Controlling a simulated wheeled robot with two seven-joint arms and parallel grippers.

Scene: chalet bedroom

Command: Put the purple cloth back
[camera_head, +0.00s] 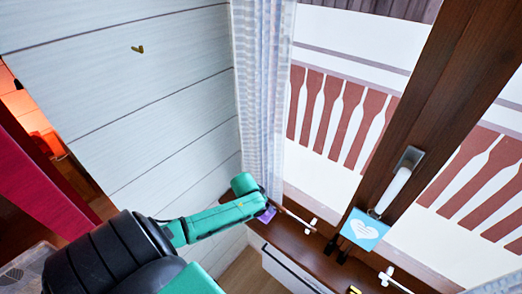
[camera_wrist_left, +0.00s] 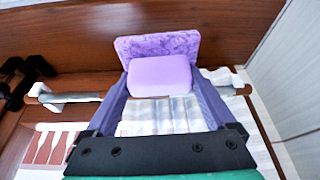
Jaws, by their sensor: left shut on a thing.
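The purple cloth (camera_wrist_left: 157,44) shows in the left wrist view as a flat, mottled purple piece with a paler, block-like purple part (camera_wrist_left: 160,76) in front of it. My left gripper (camera_wrist_left: 160,85) is shut on it, with one finger on each side. In the head view, my green left gripper (camera_head: 258,203) is at the dark wooden sill by the curtain, and a small purple patch of the cloth (camera_head: 267,215) shows beside it. A metal rod (camera_wrist_left: 75,97) runs behind the gripper; I cannot tell whether the cloth touches it. My right gripper is out of view.
The rod with its white end (camera_head: 312,224) lies along the dark wooden sill (camera_head: 325,268). A curtain (camera_head: 265,90) hangs close behind the gripper, next to the pale plank wall (camera_head: 130,90).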

